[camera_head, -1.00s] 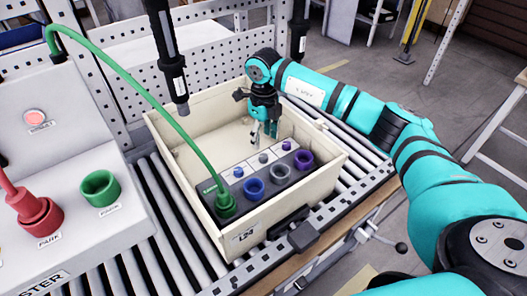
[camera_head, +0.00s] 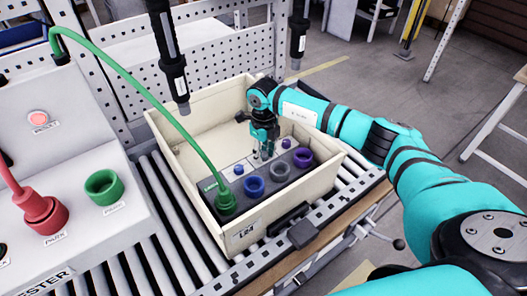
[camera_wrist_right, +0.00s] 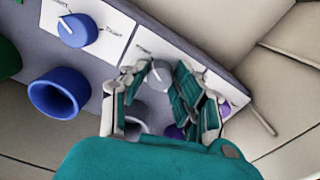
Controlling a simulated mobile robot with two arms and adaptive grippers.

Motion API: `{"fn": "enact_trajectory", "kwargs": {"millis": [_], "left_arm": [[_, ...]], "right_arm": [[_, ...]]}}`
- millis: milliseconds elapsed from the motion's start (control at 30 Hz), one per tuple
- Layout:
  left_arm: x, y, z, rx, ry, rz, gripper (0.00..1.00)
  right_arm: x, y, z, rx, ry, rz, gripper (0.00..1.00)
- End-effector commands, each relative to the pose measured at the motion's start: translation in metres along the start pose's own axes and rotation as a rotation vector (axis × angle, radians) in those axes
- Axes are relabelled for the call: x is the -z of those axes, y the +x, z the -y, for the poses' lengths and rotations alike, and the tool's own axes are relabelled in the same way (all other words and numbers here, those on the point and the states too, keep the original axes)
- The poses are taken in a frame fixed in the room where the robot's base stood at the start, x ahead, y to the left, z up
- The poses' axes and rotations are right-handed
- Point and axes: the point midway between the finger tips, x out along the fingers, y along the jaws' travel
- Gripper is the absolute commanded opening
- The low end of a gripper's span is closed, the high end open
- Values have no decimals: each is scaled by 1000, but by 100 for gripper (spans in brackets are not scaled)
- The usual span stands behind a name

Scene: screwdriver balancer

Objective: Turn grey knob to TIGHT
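The grey knob (camera_wrist_right: 159,74) shows in the wrist view on a white label plate, with a white pointer line; the gripper partly covers it, and I cannot read which label it points to. My right gripper (camera_head: 264,150) is over the panel (camera_head: 246,215) in the cream box. In the wrist view its fingers (camera_wrist_right: 161,84) are apart, one on each side of the grey knob. I cannot tell whether they touch it. In the head view the fingers largely hide the knob. My left gripper is in neither view.
A blue knob (camera_head: 239,169) and purple knob (camera_head: 286,143) flank the grey one. Blue (camera_head: 254,187), grey (camera_head: 279,171) and purple (camera_head: 302,157) sockets line the panel's front. A green cable (camera_head: 140,95) arches into the box (camera_head: 195,105). Screwdrivers (camera_head: 168,55) hang behind.

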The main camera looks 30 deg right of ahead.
Motion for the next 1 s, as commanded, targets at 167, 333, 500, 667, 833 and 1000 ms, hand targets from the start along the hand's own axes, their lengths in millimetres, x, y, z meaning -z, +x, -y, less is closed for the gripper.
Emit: {"fn": "enact_trajectory", "kwargs": {"millis": [167, 333, 500, 667, 833, 1000], "left_arm": [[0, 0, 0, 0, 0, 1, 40], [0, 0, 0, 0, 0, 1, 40], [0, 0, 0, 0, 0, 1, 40], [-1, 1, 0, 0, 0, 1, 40], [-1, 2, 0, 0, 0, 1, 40], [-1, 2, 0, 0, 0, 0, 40]], "right_arm": [[0, 0, 0, 0, 0, 0, 4], [0, 0, 0, 1, 3, 0, 0], [0, -1, 1, 1, 30, 1, 0], [0, -1, 1, 1, 101, 1, 0], [0, -1, 1, 1, 227, 1, 0], [0, -1, 1, 1, 385, 1, 0]]}}
